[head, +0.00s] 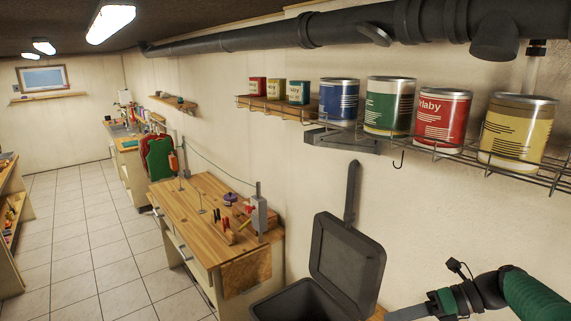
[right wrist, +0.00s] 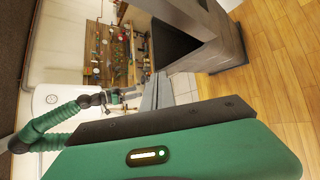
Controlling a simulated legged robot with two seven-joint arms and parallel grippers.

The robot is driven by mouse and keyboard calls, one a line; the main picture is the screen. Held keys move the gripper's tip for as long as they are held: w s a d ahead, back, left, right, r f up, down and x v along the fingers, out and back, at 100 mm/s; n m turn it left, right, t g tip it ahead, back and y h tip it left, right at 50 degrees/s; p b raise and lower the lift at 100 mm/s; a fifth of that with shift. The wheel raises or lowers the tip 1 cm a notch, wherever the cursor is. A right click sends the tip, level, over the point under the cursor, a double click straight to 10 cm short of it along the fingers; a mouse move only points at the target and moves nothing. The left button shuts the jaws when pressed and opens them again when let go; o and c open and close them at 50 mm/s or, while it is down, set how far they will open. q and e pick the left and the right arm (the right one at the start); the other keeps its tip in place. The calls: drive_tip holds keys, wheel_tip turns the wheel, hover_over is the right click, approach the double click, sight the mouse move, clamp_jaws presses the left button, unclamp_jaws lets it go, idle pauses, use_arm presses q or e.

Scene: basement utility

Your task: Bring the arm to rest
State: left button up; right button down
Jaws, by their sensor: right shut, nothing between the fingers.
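My right arm comes in at the lower right of the head view, with a green ribbed sleeve and black joints. Its gripper (head: 405,313) is partly cut off by the bottom edge, near the black bin. In the right wrist view my green and black gripper body with a lit status light fills the bottom. Its grey fingers (right wrist: 158,95) are together, with nothing between them. A second green ribbed arm, seemingly my left, shows at the left of the wrist view. Its end is too small to read. The head view shows no left arm.
A black bin (head: 345,268) with its lid up stands at the bottom centre. A wooden workbench (head: 205,208) with tools is left of it. A wire shelf (head: 425,147) with paint cans hangs above. The tiled floor (head: 80,240) at left has free room.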

drive_tip(key=s+a+f+n+g+h+b, duration=0.1)
drive_tip(key=s+a+f+n+h+b, duration=0.1)
drive_tip(key=s+f+n+b, duration=0.3)
drive_tip(key=s+a+f+n+h, duration=0.1)
drive_tip(key=a+f+n+h, duration=0.1)
drive_tip(key=f, duration=0.6)
drive_tip(key=s+a+f+n+g+h+b, duration=0.1)
drive_tip(key=s+a+f+n+h+b, duration=0.1)
drive_tip(key=s+f+n+b, duration=0.3)
drive_tip(key=s+f+n+t+h+b, duration=0.1)
drive_tip(key=s+f+n+h+b, duration=0.1)
drive_tip(key=s+f+n, duration=0.3)
drive_tip(key=s+f+n+t+h+b, duration=0.1)
drive_tip(key=s+f+n+h+b, duration=0.2)
drive_tip(key=f+n, duration=0.7)
drive_tip(key=s+n+h, duration=0.1)
drive_tip(key=s+n, duration=0.1)
drive_tip(key=n, duration=0.2)
drive_tip(key=shift+d+n, duration=0.3)
drive_tip(key=shift+d, duration=0.05)
drive_tip(key=shift+s, duration=0.2)
